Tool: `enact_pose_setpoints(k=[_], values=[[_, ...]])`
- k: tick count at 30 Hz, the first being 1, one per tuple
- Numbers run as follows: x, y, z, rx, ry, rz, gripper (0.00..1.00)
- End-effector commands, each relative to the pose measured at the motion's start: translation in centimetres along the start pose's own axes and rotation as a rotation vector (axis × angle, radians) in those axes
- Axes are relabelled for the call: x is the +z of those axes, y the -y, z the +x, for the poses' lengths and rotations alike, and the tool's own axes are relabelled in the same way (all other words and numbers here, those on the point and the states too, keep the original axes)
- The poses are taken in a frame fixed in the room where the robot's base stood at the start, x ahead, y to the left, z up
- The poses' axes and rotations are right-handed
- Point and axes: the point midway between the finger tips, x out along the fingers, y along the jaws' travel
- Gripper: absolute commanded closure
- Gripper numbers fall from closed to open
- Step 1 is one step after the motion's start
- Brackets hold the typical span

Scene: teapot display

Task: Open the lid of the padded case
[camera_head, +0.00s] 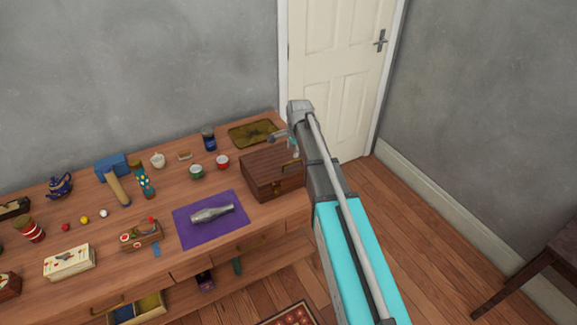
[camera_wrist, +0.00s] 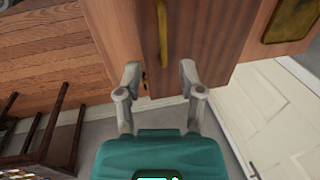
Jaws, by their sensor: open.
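The case (camera_head: 272,176) is a brown wooden-looking box at the right end of the table, with its lid shut. A thin brass handle (camera_head: 291,162) lies on the lid. In the wrist view, the case's brown lid (camera_wrist: 195,35) fills the top middle, and the brass handle (camera_wrist: 163,35) runs down its centre. My gripper (camera_head: 286,142) is at the back right of the case, partly hidden by my arm. In the wrist view, my gripper (camera_wrist: 160,75) is open and empty, with its fingers spread apart near the lid's edge. I cannot tell whether it touches the case.
A dark gold tray (camera_head: 254,133) lies behind the case. A red cup (camera_head: 222,161), green cup (camera_head: 197,171) and blue jar (camera_head: 208,139) stand to its left.

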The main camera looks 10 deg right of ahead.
Motion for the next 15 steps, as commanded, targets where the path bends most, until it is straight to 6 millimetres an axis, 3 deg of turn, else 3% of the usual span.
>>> enact_pose_setpoints(k=[15], values=[[-0.1, -0.1, 4.5, 0.0, 0.0, 0.001, 0.5]])
